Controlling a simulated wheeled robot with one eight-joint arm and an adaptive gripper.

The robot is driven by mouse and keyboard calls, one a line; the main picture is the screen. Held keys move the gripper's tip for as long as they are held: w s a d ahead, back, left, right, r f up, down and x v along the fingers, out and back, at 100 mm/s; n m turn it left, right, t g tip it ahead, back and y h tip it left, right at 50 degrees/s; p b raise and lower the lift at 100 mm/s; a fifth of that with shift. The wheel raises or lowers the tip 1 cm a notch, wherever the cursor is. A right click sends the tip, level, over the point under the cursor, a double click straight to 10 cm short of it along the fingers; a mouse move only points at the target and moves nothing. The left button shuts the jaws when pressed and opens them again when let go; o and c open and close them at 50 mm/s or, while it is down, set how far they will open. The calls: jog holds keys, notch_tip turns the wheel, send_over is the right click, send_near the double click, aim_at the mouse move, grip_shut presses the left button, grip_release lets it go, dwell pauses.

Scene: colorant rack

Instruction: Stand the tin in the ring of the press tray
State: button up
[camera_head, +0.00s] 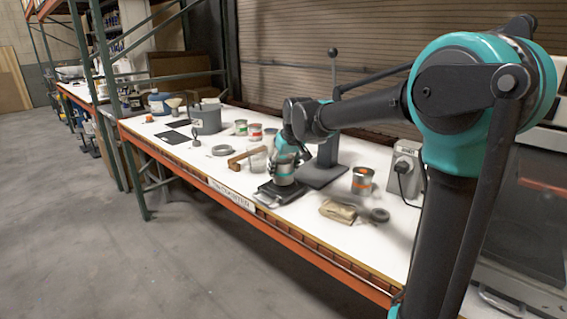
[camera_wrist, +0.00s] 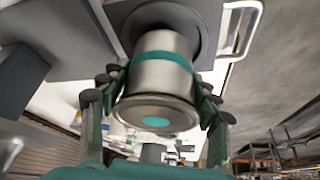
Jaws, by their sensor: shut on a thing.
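A silver tin (camera_wrist: 160,75) with a teal band and a teal dot on its near end sits between the fingers of my gripper (camera_wrist: 153,100) in the wrist view. My gripper is shut on it. The tin's far end meets or overlaps the dark ring (camera_wrist: 128,22) of the press tray; I cannot tell whether it rests inside the ring or just above it. In the head view my gripper (camera_head: 285,168) holds the tin (camera_head: 284,178) roughly upright over the black press tray (camera_head: 267,194) at the bench's front edge. The fingers partly hide the tin there.
The press (camera_head: 324,168) with its lever stands just behind and right. An orange-labelled tin (camera_head: 362,181), a folded cloth (camera_head: 338,211) and a dark roll (camera_head: 379,215) lie to the right.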

jog(key=shift+f, duration=0.85)
jog(key=shift+f, duration=0.1)
jog(key=o, duration=1.4)
jog(key=v, duration=1.2)
